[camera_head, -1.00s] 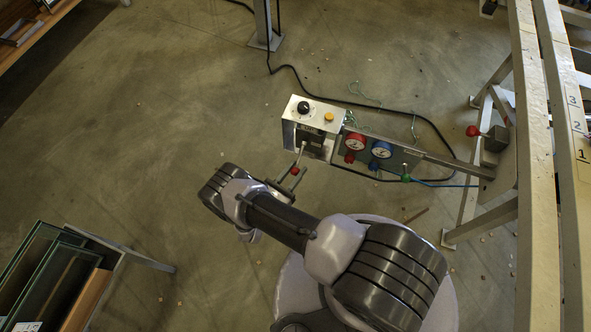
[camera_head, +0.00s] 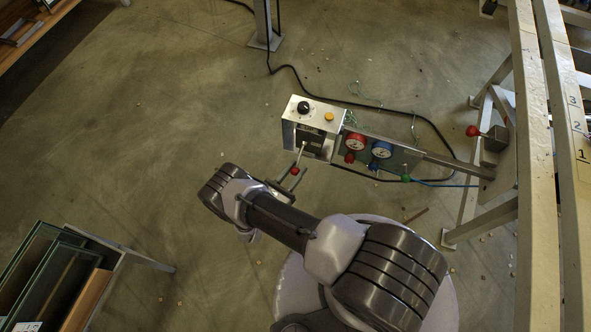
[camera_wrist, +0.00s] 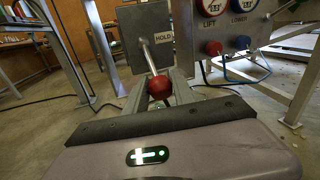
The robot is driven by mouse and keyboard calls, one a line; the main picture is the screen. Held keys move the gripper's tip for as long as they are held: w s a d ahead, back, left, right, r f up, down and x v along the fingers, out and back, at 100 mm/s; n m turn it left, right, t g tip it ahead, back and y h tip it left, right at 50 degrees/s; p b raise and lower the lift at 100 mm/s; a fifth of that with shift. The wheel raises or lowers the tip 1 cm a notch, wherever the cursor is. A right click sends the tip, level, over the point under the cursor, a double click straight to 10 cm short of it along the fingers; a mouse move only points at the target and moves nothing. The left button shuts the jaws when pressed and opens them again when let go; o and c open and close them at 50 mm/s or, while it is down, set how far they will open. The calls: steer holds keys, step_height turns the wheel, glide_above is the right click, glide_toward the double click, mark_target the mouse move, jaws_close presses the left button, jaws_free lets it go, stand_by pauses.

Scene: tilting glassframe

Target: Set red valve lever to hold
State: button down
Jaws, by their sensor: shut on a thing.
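The valve lever is a bright metal rod with a red ball knob (camera_head: 295,171), coming out of the front of a grey control box (camera_head: 311,120). In the wrist view the red knob (camera_wrist: 159,86) sits between the two fingers of my gripper (camera_wrist: 160,93), which is shut on it. The rod runs up from the knob to a dark plate (camera_wrist: 146,25). A HOLD label (camera_wrist: 164,36) is on this plate, just right of the rod's upper part. Other lever labels are hidden or unreadable. In the head view my gripper (camera_head: 289,183) reaches the knob from below.
A red gauge (camera_head: 355,142) and a blue gauge (camera_head: 381,149) with knobs below stand right of the box. Another red-knobbed lever (camera_head: 473,131) is on the pale frame at right. A black cable (camera_head: 330,97) lies on the floor. Glass panes (camera_head: 50,275) stand lower left.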

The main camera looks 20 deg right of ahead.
steer(key=shift+r, duration=0.1)
steer(key=r+p, duration=0.1)
steer(key=p, duration=0.1)
steer(key=r+g+y+p, duration=0.1)
steer(key=p, duration=0.1)
steer(key=shift+s+a+r, duration=0.1)
steer(key=shift+s+a, duration=0.1)
steer(key=shift+s, duration=0.1)
steer(key=r+g+y+p, duration=0.1)
steer(key=p, duration=0.1)
steer(key=r+n+g+y+p, duration=0.1)
steer(key=p, duration=0.1)
steer(key=shift+s+a, duration=0.2)
steer(key=shift+s, duration=0.05)
steer(key=shift+r+p, duration=0.15)
steer(key=shift+p, duration=0.15)
steer(key=shift+r, duration=0.3)
steer(key=c, duration=1.1)
jaws_free()
steer(key=shift+o, duration=0.2)
